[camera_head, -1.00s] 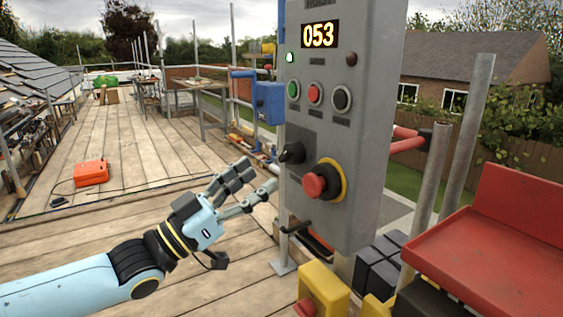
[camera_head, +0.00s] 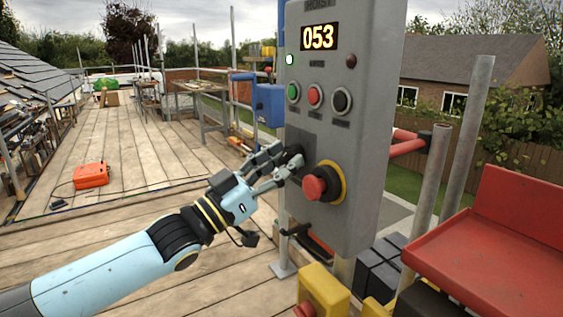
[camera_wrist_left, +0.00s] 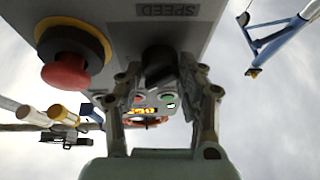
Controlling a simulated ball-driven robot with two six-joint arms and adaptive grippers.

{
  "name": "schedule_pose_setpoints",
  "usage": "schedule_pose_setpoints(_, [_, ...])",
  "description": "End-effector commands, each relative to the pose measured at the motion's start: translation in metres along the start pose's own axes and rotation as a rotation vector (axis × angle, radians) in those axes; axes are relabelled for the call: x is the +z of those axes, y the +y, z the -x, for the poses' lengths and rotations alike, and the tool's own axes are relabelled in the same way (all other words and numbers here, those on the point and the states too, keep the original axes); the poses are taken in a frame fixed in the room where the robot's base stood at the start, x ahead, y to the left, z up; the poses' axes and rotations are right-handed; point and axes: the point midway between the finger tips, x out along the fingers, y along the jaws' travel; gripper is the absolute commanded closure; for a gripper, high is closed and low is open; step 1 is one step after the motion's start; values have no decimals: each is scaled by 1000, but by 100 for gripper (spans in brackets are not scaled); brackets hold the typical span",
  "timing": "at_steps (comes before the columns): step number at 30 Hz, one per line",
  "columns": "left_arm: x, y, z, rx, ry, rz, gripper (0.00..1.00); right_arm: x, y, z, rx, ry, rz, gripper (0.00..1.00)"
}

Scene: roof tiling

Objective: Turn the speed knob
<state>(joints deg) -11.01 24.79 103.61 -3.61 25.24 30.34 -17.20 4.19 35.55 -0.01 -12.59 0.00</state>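The grey hoist control box (camera_head: 340,110) stands upright right of centre in the head view, its display reading 053. The black speed knob (camera_wrist_left: 159,62) sits below the SPEED label in the left wrist view. In the head view the knob (camera_head: 294,153) is partly hidden by my fingers. My left gripper (camera_head: 284,162) is at the knob, fingers apart on either side of it. In the wrist view the open left gripper (camera_wrist_left: 165,85) has the knob between its fingertips; I cannot tell whether they touch it. My right gripper is not in view.
A red emergency stop button (camera_head: 315,188) on a yellow ring is close right of the knob. A red tray (camera_head: 500,250) and steel poles (camera_head: 432,180) stand at right. The plank deck (camera_head: 130,150) is mostly clear.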

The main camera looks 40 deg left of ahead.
Motion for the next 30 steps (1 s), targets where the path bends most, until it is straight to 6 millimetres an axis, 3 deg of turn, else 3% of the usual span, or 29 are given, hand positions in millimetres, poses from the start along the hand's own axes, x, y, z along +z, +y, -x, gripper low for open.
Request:
schedule_pose_setpoints(5, [0,0,0,0,0,0,94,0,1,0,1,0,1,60])
schedule_pose_setpoints(17, [1,-1,0,37,7,-88,94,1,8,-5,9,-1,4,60])
schedule_pose_setpoints(30, [1,-4,0,173,34,-415,94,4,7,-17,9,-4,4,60])
